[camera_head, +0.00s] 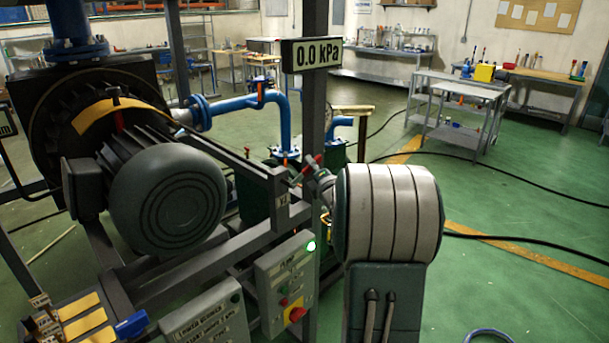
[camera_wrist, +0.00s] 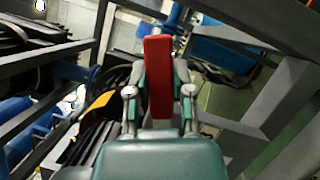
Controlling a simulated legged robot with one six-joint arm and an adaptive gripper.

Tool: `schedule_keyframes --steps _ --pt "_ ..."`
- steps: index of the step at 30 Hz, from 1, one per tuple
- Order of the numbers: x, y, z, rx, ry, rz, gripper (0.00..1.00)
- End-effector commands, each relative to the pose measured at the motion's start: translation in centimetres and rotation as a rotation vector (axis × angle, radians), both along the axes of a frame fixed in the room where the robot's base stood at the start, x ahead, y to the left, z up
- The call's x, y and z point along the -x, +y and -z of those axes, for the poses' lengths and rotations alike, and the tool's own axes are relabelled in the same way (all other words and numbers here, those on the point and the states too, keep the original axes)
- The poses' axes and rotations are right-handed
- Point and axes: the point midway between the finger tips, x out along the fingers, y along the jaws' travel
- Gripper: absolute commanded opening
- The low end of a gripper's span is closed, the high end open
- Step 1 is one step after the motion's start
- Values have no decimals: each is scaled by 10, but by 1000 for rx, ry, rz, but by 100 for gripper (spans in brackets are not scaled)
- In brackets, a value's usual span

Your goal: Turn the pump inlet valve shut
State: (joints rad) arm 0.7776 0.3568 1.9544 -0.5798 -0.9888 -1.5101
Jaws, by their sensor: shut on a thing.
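A red valve lever (camera_wrist: 158,75) stands between the two fingers of my gripper (camera_wrist: 160,95) in the wrist view, with the fingers closed on its sides. In the head view a small bit of red lever (camera_head: 312,162) shows at the end of my gripper (camera_head: 308,174), just right of the steel frame post. My arm hides much of this spot from the head camera. The valve body under the lever cannot be made out clearly. The lever is long and straight in the wrist view, pointing away from the palm.
The display (camera_head: 311,54) reads 0.0 kPa. The pump control box (camera_head: 287,283) has a lit green lamp and a red knob, close below my gripper. A grey motor (camera_head: 168,200) and frame bars stand left. Blue pipes (camera_head: 286,125) rise behind. The green floor is mostly open right.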

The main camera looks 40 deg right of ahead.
Motion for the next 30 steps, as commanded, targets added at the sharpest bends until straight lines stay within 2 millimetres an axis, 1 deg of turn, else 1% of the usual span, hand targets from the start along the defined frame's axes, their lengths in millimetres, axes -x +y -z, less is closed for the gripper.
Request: schedule_keyframes --steps 8,15,24,30 --pt "-1 8 -19 265 -20 -8 0" --pt "0 21 -33 495 -39 -8 0" --pt "2 41 -45 776 -61 -8 0" --pt "2 54 -48 944 -73 -10 0"
